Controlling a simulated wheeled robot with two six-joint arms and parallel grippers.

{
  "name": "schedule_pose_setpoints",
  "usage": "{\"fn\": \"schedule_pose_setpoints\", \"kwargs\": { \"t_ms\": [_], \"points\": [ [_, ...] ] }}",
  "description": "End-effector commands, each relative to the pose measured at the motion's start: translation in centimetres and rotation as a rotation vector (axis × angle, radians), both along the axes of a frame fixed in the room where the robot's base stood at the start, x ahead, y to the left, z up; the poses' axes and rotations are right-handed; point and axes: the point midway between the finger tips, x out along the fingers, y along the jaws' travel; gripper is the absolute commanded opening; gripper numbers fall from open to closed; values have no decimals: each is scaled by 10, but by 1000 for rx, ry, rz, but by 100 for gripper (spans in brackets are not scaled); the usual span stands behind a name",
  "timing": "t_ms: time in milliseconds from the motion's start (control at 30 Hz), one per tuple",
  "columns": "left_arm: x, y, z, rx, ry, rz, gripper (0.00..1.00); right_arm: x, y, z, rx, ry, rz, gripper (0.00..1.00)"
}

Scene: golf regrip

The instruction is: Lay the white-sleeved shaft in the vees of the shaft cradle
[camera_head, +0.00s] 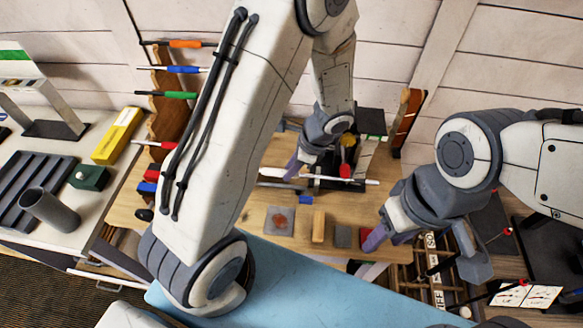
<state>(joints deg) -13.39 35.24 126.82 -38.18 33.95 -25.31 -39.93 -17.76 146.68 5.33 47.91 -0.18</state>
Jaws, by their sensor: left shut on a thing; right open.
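A thin, pale shaft (350,180), which looks like the white-sleeved one, runs roughly level across the back of the wooden bench. My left gripper (293,168) is shut on it, its purple fingers at the shaft's left part. A dark stand (322,186), apparently the shaft cradle, is under or just behind the shaft. Its vees are too small and covered to make out, and I cannot tell whether the shaft touches them. My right gripper (384,238) is open and empty above the bench's right front part, apart from the shaft.
A wooden rack (168,105) at the left holds shafts with orange, blue, green and red sleeves. Small blocks and a square plate (280,221) lie on the bench front. A slatted wooden crate (438,268) stands right. My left arm hides the bench's left middle.

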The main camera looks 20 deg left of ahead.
Motion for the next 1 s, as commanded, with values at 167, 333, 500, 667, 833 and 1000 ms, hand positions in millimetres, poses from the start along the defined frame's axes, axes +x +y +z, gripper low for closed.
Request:
{"fn": "schedule_pose_setpoints", "kwargs": {
  "t_ms": [167, 333, 500, 667, 833, 1000],
  "points": [
    [0, 0, 0, 0, 0, 0, 0, 0, 0, 0, 0, 0, 0, 50],
    [0, 0, 0, 0, 0, 0, 61, 0, 0, 0, 0, 0, 0, 50],
    [0, 0, 0, 0, 0, 0, 61, 0, 0, 0, 0, 0, 0, 50],
    [1, -1, 2, 1, -2, -1, 61, 0, 0, 0, 0, 0, -1, 50],
    [3, -9, 22, 0, -7, 0, 61, 0, 0, -2, 0, 0, -1, 50],
    [6, -23, 54, -3, -8, -2, 61, 0, 0, -6, 0, 0, -2, 50]
  ]
}}
